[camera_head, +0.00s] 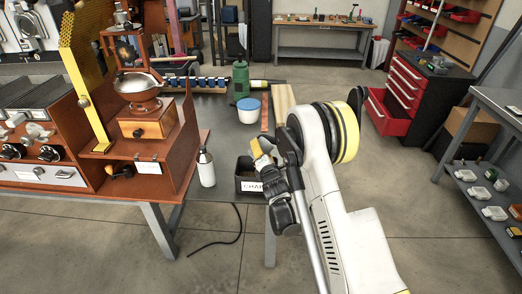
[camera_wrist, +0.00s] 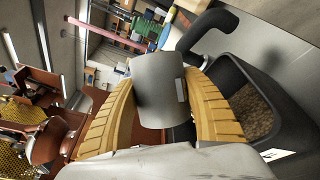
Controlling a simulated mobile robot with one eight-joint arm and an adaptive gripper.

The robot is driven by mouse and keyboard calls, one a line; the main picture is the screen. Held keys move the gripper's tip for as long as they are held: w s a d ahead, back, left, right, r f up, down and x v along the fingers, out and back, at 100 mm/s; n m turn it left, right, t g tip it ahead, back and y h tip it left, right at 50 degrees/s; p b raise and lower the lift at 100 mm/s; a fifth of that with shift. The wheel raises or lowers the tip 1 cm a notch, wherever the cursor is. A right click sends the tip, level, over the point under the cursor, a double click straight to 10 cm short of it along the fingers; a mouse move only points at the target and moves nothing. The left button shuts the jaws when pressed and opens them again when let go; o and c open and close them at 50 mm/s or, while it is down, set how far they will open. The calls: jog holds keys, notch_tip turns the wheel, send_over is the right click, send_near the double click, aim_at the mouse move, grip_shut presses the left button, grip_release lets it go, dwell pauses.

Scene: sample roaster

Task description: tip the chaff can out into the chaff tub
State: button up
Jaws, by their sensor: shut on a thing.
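My gripper (camera_head: 262,156) is over the right part of the chaff tub (camera_head: 249,187), a dark box with a white "CHAF…" label at the table's front edge. In the wrist view its yellow ribbed fingers are shut on the grey chaff can (camera_wrist: 160,88), one on each side. The can has a small pale label. The can's mouth and contents cannot be seen, so its tilt is unclear. The tub also shows in the wrist view (camera_wrist: 288,128), right beside the can, with brown chaff (camera_wrist: 252,110) inside. In the head view the can is hidden by the gripper.
A white bottle (camera_head: 206,167) stands left of the tub. A blue-lidded white container (camera_head: 248,110) and a green canister (camera_head: 241,78) stand behind. The roaster (camera_head: 140,88) is at left. A black bent tube (camera_wrist: 208,30) passes near the can in the wrist view.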

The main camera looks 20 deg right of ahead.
aim_at(261, 144)
jog(key=shift+r+p, duration=0.55)
jog(key=shift+r, duration=1)
jog(key=shift+f+b, duration=0.15)
jog(key=shift+b, duration=0.4)
